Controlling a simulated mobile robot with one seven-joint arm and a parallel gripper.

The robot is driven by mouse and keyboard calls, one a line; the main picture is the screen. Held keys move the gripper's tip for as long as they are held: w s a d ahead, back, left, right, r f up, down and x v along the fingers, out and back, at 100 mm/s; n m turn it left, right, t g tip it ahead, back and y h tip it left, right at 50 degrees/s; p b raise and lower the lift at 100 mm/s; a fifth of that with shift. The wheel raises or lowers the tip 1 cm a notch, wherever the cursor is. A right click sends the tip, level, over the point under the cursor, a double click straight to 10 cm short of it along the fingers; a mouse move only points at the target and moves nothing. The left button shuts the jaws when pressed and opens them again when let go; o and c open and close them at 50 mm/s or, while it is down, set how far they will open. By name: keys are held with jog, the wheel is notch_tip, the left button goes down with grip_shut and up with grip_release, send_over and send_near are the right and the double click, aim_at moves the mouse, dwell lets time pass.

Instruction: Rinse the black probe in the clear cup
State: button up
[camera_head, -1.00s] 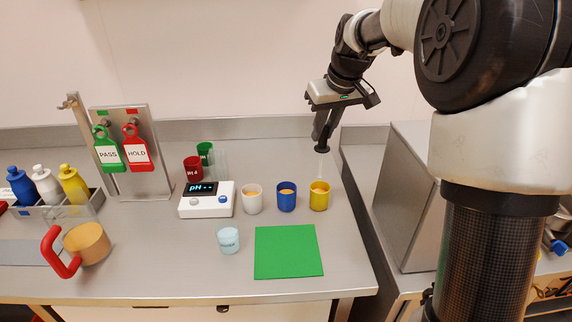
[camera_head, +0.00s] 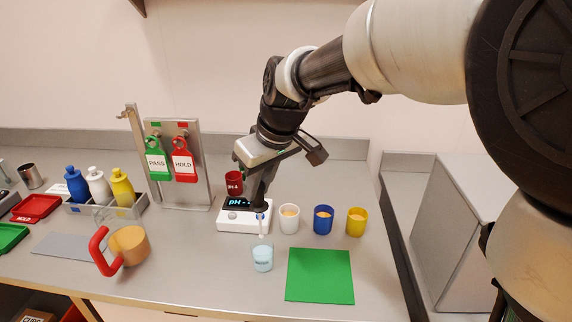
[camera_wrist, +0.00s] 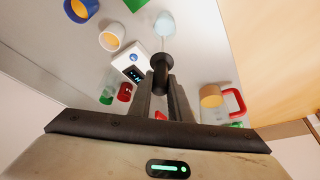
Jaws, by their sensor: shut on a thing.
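My gripper (camera_head: 260,200) is shut on the black probe and holds it upright in front of the pH meter. The probe's black cap (camera_head: 259,209) shows under the fingers, and its thin pale stem (camera_head: 262,228) points down. The stem's tip appears just above the cup's rim.
The white pH meter (camera_head: 232,217) stands close behind the probe. White (camera_head: 289,219), blue (camera_head: 323,220) and yellow (camera_head: 356,222) cups with orange contents stand to the right. A green mat (camera_head: 319,276) lies in front, empty. A red-handled tan jug (camera_head: 127,245) is at left.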

aim_at(262, 209)
jog(key=shift+f+b, duration=3.1)
jog(key=shift+f, duration=1)
jog(key=shift+r, duration=0.1)
notch_tip(262, 209, up, 8)
jog(key=p, duration=0.6)
jog(key=shift+r, duration=0.15)
jog(key=shift+d, duration=0.1)
